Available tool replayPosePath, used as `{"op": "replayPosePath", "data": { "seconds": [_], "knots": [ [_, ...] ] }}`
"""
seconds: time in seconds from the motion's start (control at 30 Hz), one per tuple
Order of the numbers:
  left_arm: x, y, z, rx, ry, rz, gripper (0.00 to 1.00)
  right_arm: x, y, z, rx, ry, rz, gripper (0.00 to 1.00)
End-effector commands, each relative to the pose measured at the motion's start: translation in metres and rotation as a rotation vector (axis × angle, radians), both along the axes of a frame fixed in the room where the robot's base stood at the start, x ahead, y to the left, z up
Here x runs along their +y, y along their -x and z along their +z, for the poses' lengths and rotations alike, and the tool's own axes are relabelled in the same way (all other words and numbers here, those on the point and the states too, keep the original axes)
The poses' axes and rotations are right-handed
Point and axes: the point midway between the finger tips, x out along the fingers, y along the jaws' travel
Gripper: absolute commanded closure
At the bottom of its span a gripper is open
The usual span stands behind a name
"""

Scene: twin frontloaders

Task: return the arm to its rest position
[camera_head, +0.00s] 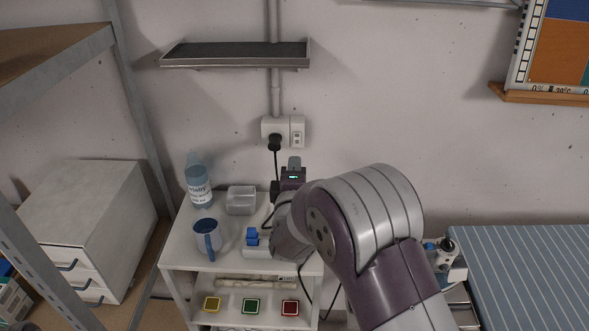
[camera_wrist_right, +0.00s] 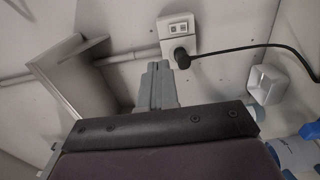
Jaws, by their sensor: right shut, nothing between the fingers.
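My right arm comes in from the lower right in the head view and reaches over the small white shelf unit (camera_head: 189,262). Its right gripper (camera_head: 294,163) points toward the back wall, just below the wall socket (camera_head: 276,132). In the right wrist view the grey fingers of the right gripper (camera_wrist_right: 157,72) are together with nothing between them. The socket also shows there (camera_wrist_right: 178,32), beyond and to the right of the fingertips. My left gripper is not in view. The arm hides part of the unit's right side.
A black cable (camera_head: 276,166) hangs from the socket. A wall shelf (camera_head: 236,54) is above. A striped blue surface (camera_head: 525,275) lies right.

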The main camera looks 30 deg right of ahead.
Motion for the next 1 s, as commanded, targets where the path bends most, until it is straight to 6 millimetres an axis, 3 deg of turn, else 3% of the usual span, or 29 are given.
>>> {"op": "replayPosePath", "data": {
  "seconds": [0.53,0.57,0.67,0.77,0.83,0.9,1.0],
  "knots": [
    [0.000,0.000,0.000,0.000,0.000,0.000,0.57,0.001,0.000,-0.002,-0.021,-0.054,0.002,1.00],
    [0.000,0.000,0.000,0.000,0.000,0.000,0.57,0.002,-0.001,-0.007,-0.025,-0.113,0.009,1.00],
    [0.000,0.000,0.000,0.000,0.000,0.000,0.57,0.024,0.004,-0.056,0.044,-0.499,0.050,1.00],
    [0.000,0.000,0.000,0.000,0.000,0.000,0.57,0.069,0.038,-0.108,0.235,-1.024,-0.029,1.00],
    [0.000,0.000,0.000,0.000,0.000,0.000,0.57,0.100,0.086,-0.133,0.408,-1.313,-0.220,1.00],
    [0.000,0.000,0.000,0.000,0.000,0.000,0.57,0.118,0.142,-0.142,0.559,-1.463,-0.470,1.00],
    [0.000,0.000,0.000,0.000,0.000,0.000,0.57,0.126,0.201,-0.138,0.685,-1.481,-0.718,1.00]
  ]
}}
